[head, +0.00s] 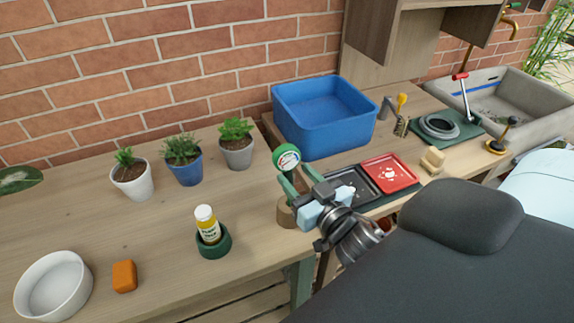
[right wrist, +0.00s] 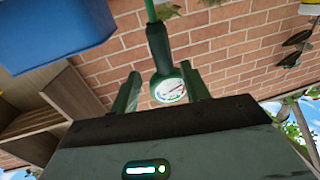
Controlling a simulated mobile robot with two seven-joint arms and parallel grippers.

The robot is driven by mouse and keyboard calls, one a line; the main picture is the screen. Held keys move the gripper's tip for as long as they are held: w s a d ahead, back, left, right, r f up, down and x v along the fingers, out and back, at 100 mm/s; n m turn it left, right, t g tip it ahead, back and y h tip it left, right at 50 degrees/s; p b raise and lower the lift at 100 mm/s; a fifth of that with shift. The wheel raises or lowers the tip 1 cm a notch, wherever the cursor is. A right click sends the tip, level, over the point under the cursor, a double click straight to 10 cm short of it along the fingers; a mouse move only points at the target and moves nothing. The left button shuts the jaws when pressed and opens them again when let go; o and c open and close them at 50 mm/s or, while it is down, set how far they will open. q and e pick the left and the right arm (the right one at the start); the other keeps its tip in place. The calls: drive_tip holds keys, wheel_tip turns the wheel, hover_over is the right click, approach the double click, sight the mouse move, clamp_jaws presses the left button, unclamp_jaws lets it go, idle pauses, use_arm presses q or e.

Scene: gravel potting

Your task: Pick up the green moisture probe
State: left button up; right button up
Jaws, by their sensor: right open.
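The green moisture probe (head: 286,157) has a round white-faced dial with a green rim. It appears upright above a brown round block (head: 285,213) near the table's front edge; its lower part is hidden behind my gripper. My right gripper (head: 291,183) is open just at the probe. In the right wrist view, the probe's dial (right wrist: 170,90) and green neck show between the two green fingers (right wrist: 160,80), with gaps on both sides. My left gripper is not in view.
A blue basin (head: 322,135) stands behind the gripper. A black tray (head: 352,187) and a red tray (head: 390,174) lie to its right. A yellow-labelled bottle (head: 208,226) in a green holder and potted plants (head: 183,165) stand to the left.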

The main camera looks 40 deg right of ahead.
drive_tip(key=shift+w+a, duration=0.1)
drive_tip(key=shift+w, duration=0.3)
drive_tip(key=w+p, duration=0.1)
drive_tip(key=w, duration=0.3)
drive_tip(key=shift+w+f, duration=0.15)
drive_tip(key=shift+w, duration=0.05)
clamp_jaws()
